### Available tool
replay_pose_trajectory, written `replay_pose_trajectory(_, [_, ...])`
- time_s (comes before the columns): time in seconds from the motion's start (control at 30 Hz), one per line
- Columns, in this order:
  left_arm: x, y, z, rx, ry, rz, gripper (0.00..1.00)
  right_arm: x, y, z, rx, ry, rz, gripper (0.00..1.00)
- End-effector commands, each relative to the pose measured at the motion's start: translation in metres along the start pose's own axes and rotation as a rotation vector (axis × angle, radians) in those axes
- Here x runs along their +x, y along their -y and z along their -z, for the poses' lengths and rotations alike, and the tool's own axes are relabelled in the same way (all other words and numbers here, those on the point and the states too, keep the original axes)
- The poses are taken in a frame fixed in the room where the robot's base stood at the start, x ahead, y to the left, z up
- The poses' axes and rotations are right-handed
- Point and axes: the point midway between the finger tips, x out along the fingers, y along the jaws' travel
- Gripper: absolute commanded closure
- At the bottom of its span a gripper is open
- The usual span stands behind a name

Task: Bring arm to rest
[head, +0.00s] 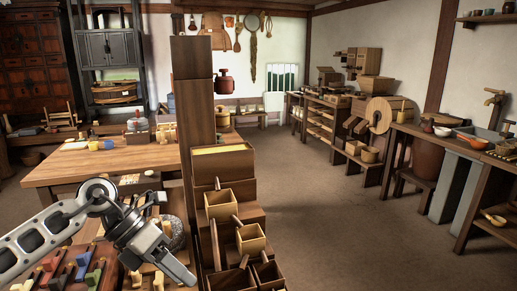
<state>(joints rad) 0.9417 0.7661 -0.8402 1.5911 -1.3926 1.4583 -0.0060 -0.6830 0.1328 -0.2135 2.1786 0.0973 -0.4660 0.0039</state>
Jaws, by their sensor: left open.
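My left arm comes in from the lower left, and my left gripper (168,240) hangs in front of the wooden table. It is open, and I see nothing held between its fingers. It is above a low surface with coloured blocks, and a round grey stone piece (177,226) shows partly behind it. My right arm and right gripper are not in view.
A wooden table (60,168) stands behind my left arm. A tall wooden post (194,110) and stepped boxes with square wooden measures (251,238) stand close on its right. The floor (345,225) at centre right is clear. Benches and a basin (473,142) line the right wall.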

Motion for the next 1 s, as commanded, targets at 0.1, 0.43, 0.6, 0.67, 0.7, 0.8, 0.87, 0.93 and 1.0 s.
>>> replay_pose_trajectory(0.1, [0.056,0.067,-0.01,-0.086,0.181,0.366,0.58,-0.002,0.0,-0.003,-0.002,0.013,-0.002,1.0])
replay_pose_trajectory(0.43, [0.054,0.105,-0.032,-1.02,0.824,1.197,0.58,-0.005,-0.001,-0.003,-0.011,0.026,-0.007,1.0])
replay_pose_trajectory(0.6, [0.078,0.033,0.031,-1.784,1.058,1.325,0.58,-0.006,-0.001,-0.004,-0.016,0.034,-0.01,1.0])
replay_pose_trajectory(0.67, [0.096,0.014,0.065,-2.048,1.102,1.313,0.58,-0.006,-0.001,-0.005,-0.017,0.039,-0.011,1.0])
replay_pose_trajectory(0.7, [0.107,0.005,0.087,-2.198,1.118,1.295,0.58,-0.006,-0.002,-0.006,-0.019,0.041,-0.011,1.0])
replay_pose_trajectory(0.8, [0.131,-0.003,0.135,-2.499,1.129,1.231,0.58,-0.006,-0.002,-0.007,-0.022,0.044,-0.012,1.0])
replay_pose_trajectory(0.87, [0.141,-0.004,0.156,-2.627,1.125,1.195,0.58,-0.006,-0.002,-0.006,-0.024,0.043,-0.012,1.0])
replay_pose_trajectory(0.93, [0.15,-0.003,0.174,2.682,-1.097,-1.14,0.58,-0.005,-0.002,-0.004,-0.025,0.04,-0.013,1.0])
replay_pose_trajectory(1.0, [0.154,-0.002,0.184,2.669,-1.063,-1.09,0.58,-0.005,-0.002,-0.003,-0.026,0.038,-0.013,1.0])
